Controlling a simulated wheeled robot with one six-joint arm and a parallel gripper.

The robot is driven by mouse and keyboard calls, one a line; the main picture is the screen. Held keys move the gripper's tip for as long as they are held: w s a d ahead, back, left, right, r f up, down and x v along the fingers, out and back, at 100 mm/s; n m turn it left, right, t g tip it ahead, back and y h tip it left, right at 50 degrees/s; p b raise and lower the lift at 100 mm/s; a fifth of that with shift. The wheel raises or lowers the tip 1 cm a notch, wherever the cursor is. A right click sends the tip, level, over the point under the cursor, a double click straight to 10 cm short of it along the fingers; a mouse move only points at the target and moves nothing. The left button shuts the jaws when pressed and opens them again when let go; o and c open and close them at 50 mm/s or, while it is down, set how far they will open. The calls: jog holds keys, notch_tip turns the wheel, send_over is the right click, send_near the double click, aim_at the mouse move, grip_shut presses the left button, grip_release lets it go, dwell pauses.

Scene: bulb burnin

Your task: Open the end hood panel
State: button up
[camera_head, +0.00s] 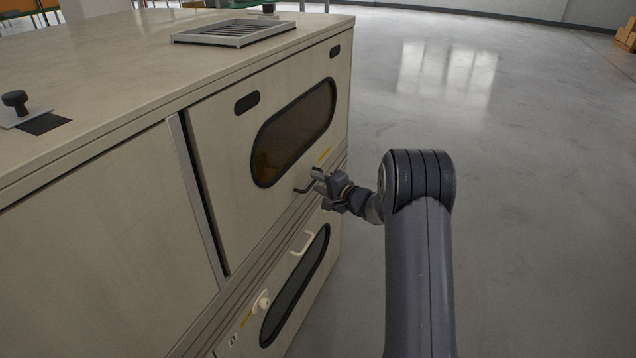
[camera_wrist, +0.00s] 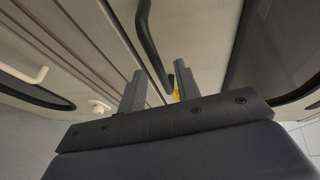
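The upper hood panel (camera_head: 225,140) is a beige door with a dark oval window, and it sits flush in the cabinet front. Its dark bar handle (camera_head: 303,190) is at the lower right. My gripper (camera_head: 317,180) is right at this handle, reaching in from the right. In the wrist view the handle (camera_wrist: 148,38) slants down toward the space between the two fingers of my gripper (camera_wrist: 160,82). The fingers are apart, with a gap between them. I cannot tell whether either finger touches the handle.
A lower panel with a pale handle (camera_head: 303,243) and a round knob (camera_head: 261,301) lies below. A grey vent frame (camera_head: 235,33) and a black knob (camera_head: 15,102) are on the cabinet top. The floor (camera_head: 530,180) to the right is clear.

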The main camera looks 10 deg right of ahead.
jog(key=shift+w+a+f, duration=0.1)
jog(key=shift+w+a, duration=0.15)
jog(key=shift+w, duration=0.1)
grip_shut()
dwell(0.5)
